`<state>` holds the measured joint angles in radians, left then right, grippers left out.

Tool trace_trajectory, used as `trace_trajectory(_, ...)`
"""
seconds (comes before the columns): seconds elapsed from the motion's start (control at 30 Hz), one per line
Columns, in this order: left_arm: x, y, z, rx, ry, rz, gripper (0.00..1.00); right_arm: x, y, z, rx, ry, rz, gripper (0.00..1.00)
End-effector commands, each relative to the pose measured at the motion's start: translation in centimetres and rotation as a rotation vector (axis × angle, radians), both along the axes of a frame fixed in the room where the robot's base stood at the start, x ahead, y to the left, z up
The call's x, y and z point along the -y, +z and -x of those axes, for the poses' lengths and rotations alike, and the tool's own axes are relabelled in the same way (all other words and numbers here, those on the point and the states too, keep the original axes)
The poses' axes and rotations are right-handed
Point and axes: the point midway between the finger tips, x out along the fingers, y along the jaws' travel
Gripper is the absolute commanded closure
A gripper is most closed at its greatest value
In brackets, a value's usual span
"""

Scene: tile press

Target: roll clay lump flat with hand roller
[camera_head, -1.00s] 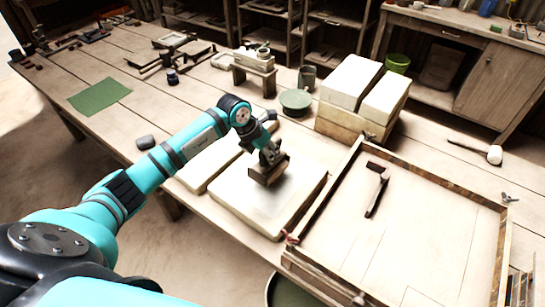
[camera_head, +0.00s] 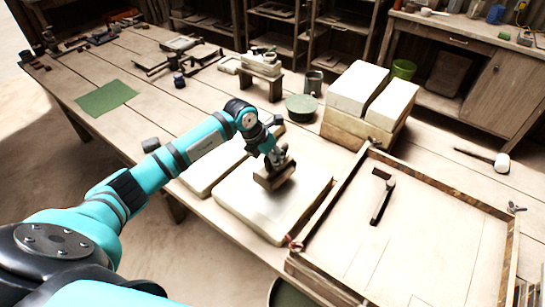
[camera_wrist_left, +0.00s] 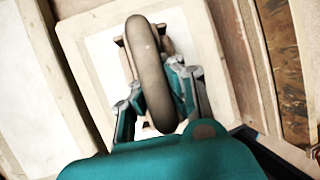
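My left gripper (camera_head: 272,156) is shut on the hand roller (camera_head: 274,177), a brown, block-like tool in the head view. In the left wrist view, its long grey-brown handle (camera_wrist_left: 152,75) runs between my fingers (camera_wrist_left: 157,88). The roller is over the middle to far part of a thick pale slab (camera_head: 250,207); I cannot tell whether it touches. In the left wrist view a whiter patch (camera_wrist_left: 101,58) lies inside the slab's cream border. I cannot tell the clay lump apart from this pale surface. My right gripper is not in view.
A second pale slab (camera_head: 205,174) lies just left. A wooden-framed tray (camera_head: 445,245) with a dark tool (camera_head: 380,200) stands right. Pale blocks (camera_head: 358,84) stand behind, beside a green round pot (camera_head: 301,106). A green mat (camera_head: 106,98) lies at the far left.

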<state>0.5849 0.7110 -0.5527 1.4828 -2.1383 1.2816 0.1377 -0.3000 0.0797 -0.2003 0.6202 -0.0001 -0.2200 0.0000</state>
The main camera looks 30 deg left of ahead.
Motion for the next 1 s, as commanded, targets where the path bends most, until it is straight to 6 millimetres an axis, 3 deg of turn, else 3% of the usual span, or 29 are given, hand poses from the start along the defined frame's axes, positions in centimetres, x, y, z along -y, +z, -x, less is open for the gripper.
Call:
trace_trajectory(0.3, 1.2, -0.4, 0.3, -0.006, -0.001, 0.0, 1.0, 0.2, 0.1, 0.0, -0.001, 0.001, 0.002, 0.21)
trace_trajectory(1.0, -2.1, -0.8, 0.0, -0.012, 0.001, -0.008, 1.0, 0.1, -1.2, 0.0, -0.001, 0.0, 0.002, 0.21)
